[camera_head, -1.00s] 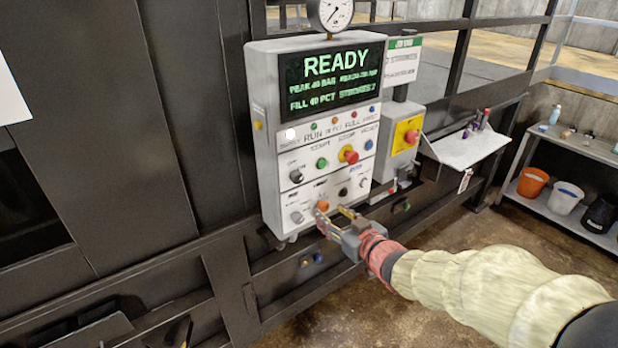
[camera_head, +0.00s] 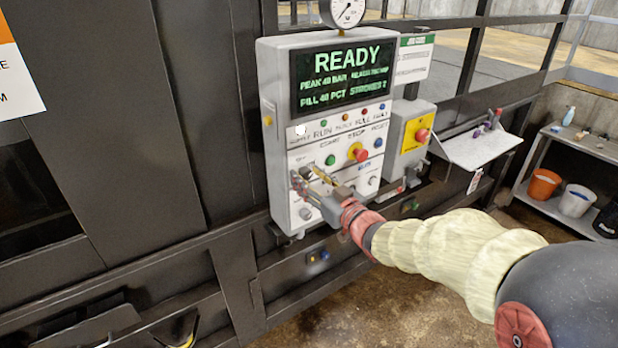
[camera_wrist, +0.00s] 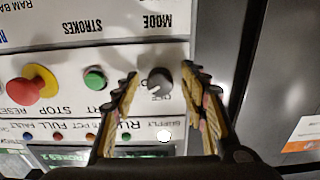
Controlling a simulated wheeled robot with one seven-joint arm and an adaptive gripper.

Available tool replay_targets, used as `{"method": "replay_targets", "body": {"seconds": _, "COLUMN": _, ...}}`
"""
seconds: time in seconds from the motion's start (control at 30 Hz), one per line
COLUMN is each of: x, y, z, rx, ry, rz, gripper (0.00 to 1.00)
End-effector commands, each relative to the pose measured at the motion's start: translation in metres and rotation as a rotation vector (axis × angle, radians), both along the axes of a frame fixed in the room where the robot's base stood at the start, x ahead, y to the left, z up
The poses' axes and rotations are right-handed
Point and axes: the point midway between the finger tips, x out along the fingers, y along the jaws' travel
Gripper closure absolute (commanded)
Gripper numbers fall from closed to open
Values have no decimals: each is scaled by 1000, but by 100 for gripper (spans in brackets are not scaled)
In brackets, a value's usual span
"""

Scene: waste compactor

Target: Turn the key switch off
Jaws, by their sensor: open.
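The key switch (camera_wrist: 159,82) is a round dark-grey knob on the white control panel (camera_wrist: 60,45), which appears upside down in the wrist view. A partly covered label sits beside it. My gripper (camera_wrist: 160,74) is open, with one ridged finger on each side of the knob; I cannot tell whether either touches it. In the head view my gripper (camera_head: 306,175) reaches the left part of the panel (camera_head: 345,185) and largely hides the switch. The white supply lamp (camera_wrist: 164,135) is lit, also in the head view (camera_head: 301,131).
A green button (camera_wrist: 95,79) and a red mushroom button on a yellow base (camera_wrist: 36,84) sit beside the switch. The display (camera_head: 342,76) reads READY.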

Motion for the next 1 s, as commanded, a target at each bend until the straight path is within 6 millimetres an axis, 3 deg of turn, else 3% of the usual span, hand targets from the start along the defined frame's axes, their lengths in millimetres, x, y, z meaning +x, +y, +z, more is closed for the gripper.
{"method": "replay_targets", "body": {"seconds": 0.27, "x": 1, "y": 1, "z": 0, "rx": 1, "ry": -1, "rz": 0, "gripper": 56}}
{"method": "replay_targets", "body": {"seconds": 1.0, "x": 1, "y": 1, "z": 0, "rx": 0, "ry": 0, "rz": 0, "gripper": 98}}
